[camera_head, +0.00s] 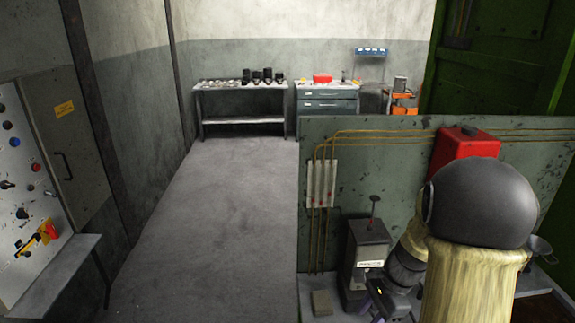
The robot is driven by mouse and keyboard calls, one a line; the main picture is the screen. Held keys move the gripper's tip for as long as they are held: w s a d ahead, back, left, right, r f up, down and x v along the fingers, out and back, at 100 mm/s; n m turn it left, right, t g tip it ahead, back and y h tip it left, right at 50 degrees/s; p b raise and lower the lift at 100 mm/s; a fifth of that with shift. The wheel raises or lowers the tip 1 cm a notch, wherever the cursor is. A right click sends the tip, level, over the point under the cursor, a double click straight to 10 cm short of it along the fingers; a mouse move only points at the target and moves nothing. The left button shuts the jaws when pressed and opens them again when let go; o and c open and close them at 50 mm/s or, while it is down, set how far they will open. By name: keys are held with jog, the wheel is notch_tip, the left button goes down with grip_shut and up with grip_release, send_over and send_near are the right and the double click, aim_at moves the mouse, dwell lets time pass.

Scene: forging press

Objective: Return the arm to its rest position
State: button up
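My arm (480,205) fills the lower right, with a dark grey rounded joint above a pale beige covered link. To its left, a dark wrist part with a pale band reaches down beside a grey metal box. My gripper (384,302) seems to be the dark part at the lower end, near the bottom edge. Its fingers are not clear, so I cannot tell whether it is open or holds anything. The arm hides part of the bench behind it.
A grey box with an upright knob (366,252) and a small block (321,302) stand by the green-grey panel (400,165). A red box (465,145) is behind my arm. A control panel (22,180) and shelf (55,275) are left. The middle floor (205,220) is clear.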

jog(key=s+a+r+n+t+h, duration=0.2)
jog(key=s+a+n, duration=0.4)
jog(key=n, duration=0.9)
jog(key=shift+s+a+r+n+t+h, duration=0.35)
jog(key=shift+s+r+h, duration=0.2)
jog(key=shift+r+h, duration=0.3)
jog(key=shift+d, duration=0.1)
